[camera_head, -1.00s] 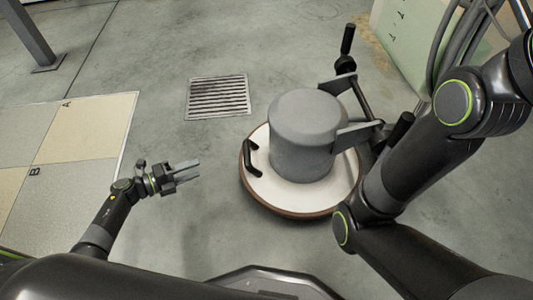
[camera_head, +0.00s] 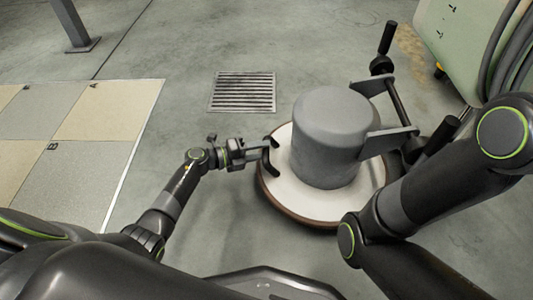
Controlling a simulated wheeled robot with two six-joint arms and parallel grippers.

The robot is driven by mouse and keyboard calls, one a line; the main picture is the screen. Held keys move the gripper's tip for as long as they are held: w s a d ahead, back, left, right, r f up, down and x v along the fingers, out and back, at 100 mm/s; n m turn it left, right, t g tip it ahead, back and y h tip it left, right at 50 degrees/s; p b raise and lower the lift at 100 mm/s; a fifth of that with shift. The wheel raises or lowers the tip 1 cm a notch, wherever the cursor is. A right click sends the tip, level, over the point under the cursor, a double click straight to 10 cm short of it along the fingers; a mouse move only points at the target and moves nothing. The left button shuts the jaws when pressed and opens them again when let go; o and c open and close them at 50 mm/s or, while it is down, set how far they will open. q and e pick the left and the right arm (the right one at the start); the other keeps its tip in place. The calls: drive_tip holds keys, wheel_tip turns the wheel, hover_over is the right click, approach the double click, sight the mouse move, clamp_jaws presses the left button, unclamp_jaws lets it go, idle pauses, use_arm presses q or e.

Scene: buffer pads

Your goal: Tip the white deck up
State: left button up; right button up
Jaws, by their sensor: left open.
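The white deck (camera_head: 283,178) is a round white disc with a brown rim, lying flat on the floor. A grey motor housing (camera_head: 333,135) stands on it. A dark grab handle (camera_head: 270,157) sits on the deck's left edge. My left gripper (camera_head: 262,154) is open at this handle, its fingertips overlapping it in the picture; I cannot tell whether they touch it. My right arm crosses the right side of the view, and its gripper is not visible.
A dark handle bar (camera_head: 397,102) rises at the machine's right. A floor grate (camera_head: 243,92) lies behind. Tiled panels (camera_head: 85,140) cover the left floor. A pale green cabinet (camera_head: 455,38) with hoses stands at the back right. The floor between tiles and grate is clear.

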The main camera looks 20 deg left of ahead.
use_arm(q)
drive_tip(key=shift+b+x, duration=0.35)
drive_tip(key=shift+x, duration=0.9)
clamp_jaws()
